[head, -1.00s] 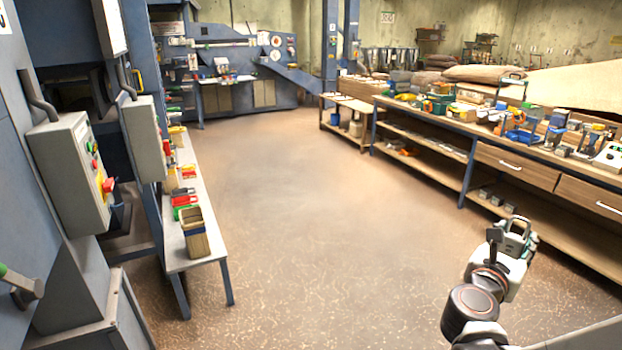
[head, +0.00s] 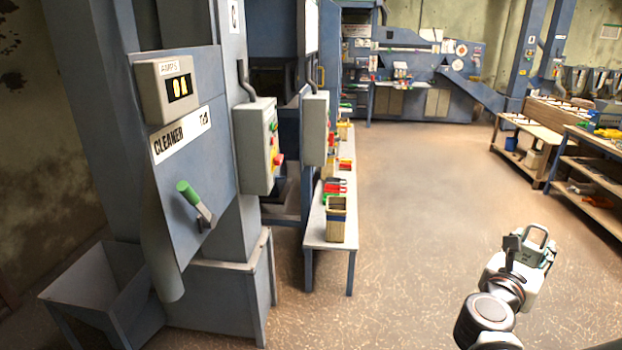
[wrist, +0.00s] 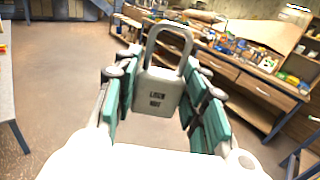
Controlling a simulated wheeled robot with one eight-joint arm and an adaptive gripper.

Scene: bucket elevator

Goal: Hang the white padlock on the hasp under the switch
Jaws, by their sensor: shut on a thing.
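My gripper (wrist: 158,100) is shut on the white padlock (wrist: 158,90), with its green finger pads on both sides of the body. In the head view my gripper (head: 518,262) holds the padlock (head: 538,240) at the lower right, over open floor. Two grey switch boxes stand on the machine at the left: a nearer one (head: 256,146) with green, red and yellow controls, and a farther one (head: 314,128). I cannot make out a hasp on either box.
The cleaner machine (head: 185,180) with a green-handled lever (head: 190,195) and a hopper (head: 105,290) fills the left. A narrow bench (head: 315,238) with a bin (head: 336,222) and coloured items stands beyond it. A workbench (head: 590,165) is at the right. The floor (head: 420,220) between is clear.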

